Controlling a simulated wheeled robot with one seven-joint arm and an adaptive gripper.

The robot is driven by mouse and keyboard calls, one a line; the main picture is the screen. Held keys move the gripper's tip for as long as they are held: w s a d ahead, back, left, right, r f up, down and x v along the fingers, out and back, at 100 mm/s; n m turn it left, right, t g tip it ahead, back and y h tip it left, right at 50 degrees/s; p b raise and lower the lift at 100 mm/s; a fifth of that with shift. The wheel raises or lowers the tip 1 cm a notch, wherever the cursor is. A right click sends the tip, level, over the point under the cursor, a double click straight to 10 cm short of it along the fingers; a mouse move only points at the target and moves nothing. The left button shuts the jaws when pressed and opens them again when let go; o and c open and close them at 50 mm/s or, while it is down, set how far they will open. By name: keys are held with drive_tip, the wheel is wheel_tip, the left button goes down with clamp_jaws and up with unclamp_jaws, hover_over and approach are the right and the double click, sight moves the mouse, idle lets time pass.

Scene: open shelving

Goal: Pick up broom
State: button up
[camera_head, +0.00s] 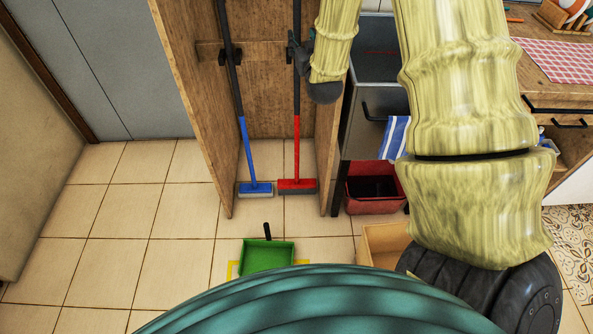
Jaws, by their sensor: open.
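Two long-handled tools stand upright inside a wooden cabinet. One has a blue lower handle and blue head (255,188). The other has a red lower handle and red head (297,185). Both have dark upper handles and rest near the cabinet floor. I cannot tell for certain which one is the broom. My gripper (295,50) is open at the dark upper handle of the red one, close to it or around it. My arm hides part of the gripper, so contact cannot be told.
The wooden cabinet (190,90) has side walls close to the tools and a rear rail (262,48) with dark clips. A green dustpan (267,256) lies on the tiles in front. A red bin (372,208) and a blue striped towel (395,136) are right. Floor at left is clear.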

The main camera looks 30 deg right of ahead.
sight(298, 29)
drive_tip(key=shift+p+x, duration=0.5)
drive_tip(key=shift+x, duration=3.65)
drive_tip(key=shift+d, duration=0.15)
clamp_jaws()
